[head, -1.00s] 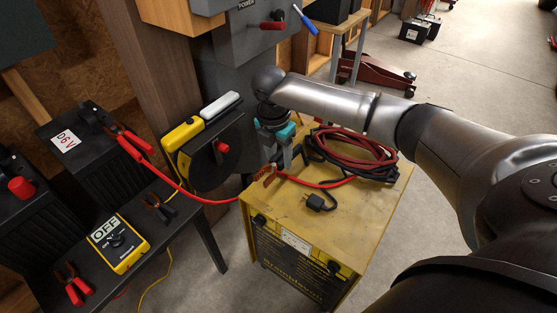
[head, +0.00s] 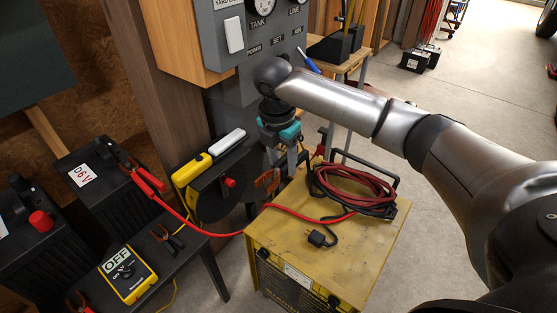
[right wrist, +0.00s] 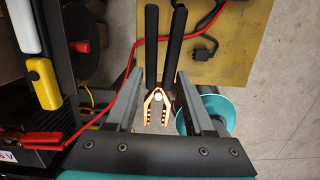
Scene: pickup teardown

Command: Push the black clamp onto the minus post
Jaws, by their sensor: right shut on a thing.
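My right gripper (head: 287,157) is shut on the black clamp, past the back left corner of the yellow charger. The black clamp shows in the head view as copper jaws (head: 267,180). In the right wrist view its black handles (right wrist: 164,45) run up and its copper jaws (right wrist: 157,105) point down between my fingers (right wrist: 160,107). The battery marked D6V (head: 85,185) stands at the left, apart from the clamp. A red clamp (head: 148,183) is at its right side. I cannot make out the minus post clearly. My left gripper is not in view.
The yellow charger (head: 290,238) carries coiled red and black cables (head: 355,187) and a plug (head: 320,238). A yellow meter reading OFF (head: 127,272) and small pliers-like clips (head: 168,238) lie on the dark bench.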

